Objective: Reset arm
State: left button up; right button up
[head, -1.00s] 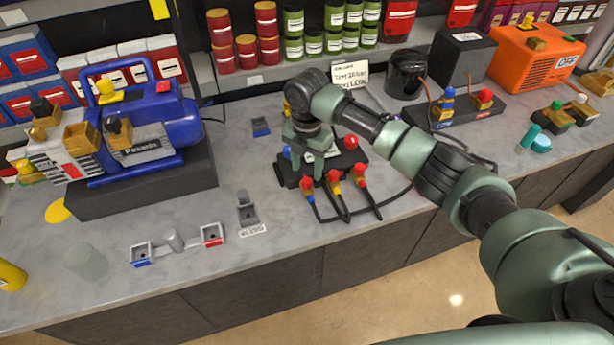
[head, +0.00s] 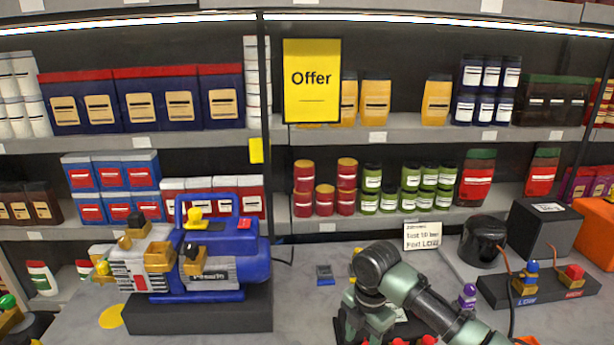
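My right arm comes in from the lower right of the head view. Its gripper (head: 362,328) points down over a dark device with red knobs (head: 400,341) at the bottom edge of the picture. Most of that device is cut off or hidden by the arm. The fingertips are not clear, so I cannot tell whether they are open or touch anything. My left gripper is not in view. A blue vacuum pump (head: 243,262) stands on a dark block (head: 205,314) at the left.
A black pot (head: 482,242) and a dark box (head: 543,232) stand at the right, behind a base with blue and red fittings (head: 540,288). A handwritten card (head: 423,236) stands at the back. Stocked shelves with a yellow Offer sign (head: 312,80) rise behind the counter.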

jog(key=s+a+f+m, duration=0.1)
jog(key=s+f, duration=0.1)
jog(key=s+a+f+m+y, duration=0.1)
jog(key=s+a+f, duration=0.1)
jog(key=s+a+f+m, duration=0.1)
jog(key=s+a, duration=0.1)
jog(key=s, duration=0.1)
jog(key=shift+s+f, duration=0.1)
jog(key=shift+f, duration=0.3)
jog(key=s+a+f+m+t+y, duration=0.1)
jog(key=s+f+m+y, duration=0.15)
jog(key=s+m, duration=0.5)
jog(key=s+d+r+m+t+h, duration=0.2)
jog(key=s+d+m+h, duration=0.2)
jog(key=s+d+m, duration=1.05)
notch_tip(320, 180, down, 26)
jog(key=s+a+n+g+b, duration=0.1)
jog(key=s+a+n+b, duration=0.1)
jog(key=a, duration=0.1)
jog(key=s+d+f, duration=0.1)
jog(key=s+f, duration=0.8)
jog(key=f, duration=0.1)
jog(key=s+d+f+g+b, duration=0.1)
jog(key=s+d+f, duration=0.1)
jog(key=s+f, duration=0.6)
jog(key=shift+s+d+f, duration=0.25)
jog(key=shift+s+f, duration=0.15)
jog(key=shift+f, duration=0.5)
